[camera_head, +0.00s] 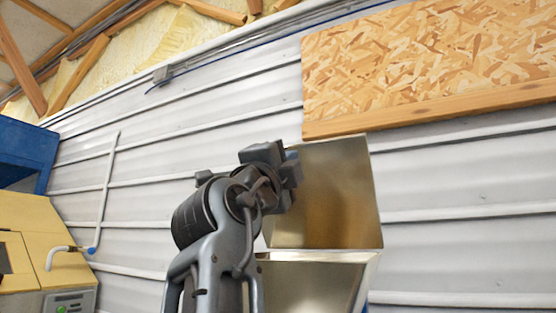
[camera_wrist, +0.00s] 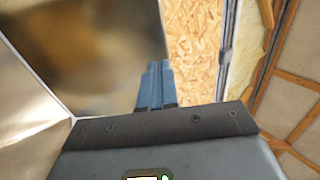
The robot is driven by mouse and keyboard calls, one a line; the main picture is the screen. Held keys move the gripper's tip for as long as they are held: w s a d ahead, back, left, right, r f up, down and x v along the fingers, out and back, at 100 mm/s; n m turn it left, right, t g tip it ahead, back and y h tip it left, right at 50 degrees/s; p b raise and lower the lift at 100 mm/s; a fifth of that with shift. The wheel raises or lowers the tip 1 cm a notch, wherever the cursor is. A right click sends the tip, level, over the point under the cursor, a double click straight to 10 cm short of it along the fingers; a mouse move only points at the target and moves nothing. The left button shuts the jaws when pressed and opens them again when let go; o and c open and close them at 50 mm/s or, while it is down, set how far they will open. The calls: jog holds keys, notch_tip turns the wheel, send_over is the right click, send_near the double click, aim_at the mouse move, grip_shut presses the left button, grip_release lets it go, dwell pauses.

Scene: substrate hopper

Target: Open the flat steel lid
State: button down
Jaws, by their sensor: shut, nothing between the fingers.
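The flat steel lid (camera_head: 335,195) stands raised, close to upright, above the steel hopper (camera_head: 315,285) in the head view. Its lower edge lies along the hopper's back rim. In the wrist view the lid (camera_wrist: 95,50) fills the upper left as a shiny brownish sheet. My gripper (camera_wrist: 155,85) shows there as two blue fingers pressed together, with nothing between them. The fingers overlap the lid's edge in that picture; I cannot tell whether they touch it. In the head view my wrist covers the lid's upper left, and the fingers are mostly hidden.
A ribbed white metal wall (camera_head: 450,180) stands behind the hopper. A chipboard panel (camera_head: 430,65) with a wooden bottom rail hangs above and right of the lid. A yellow machine (camera_head: 35,240) and a blue box (camera_head: 25,150) stand at the far left. Open room lies between them and my arm.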

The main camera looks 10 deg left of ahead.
aim_at(300, 150)
jog(key=p+x, duration=0.1)
jog(key=x, duration=0.3)
jog(key=shift+r, duration=0.15)
jog(key=shift+w+d+r+p, duration=0.15)
jog(key=shift+w+p, duration=0.2)
jog(key=shift+w, duration=0.1)
jog(key=shift+r, duration=0.1)
jog(key=w+r+g+p, duration=0.1)
jog(key=w+d+r+g+p, duration=0.1)
jog(key=w, duration=0.1)
jog(key=w+r+y, duration=0.1)
jog(key=w, duration=0.1)
jog(key=shift+d+r+g+p, duration=0.4)
jog(key=shift+w+d+g, duration=0.1)
jog(key=shift+w+g, duration=0.2)
jog(key=shift+w, duration=0.05)
jog(key=shift+d+f, duration=0.1)
jog(key=shift+f, duration=0.05)
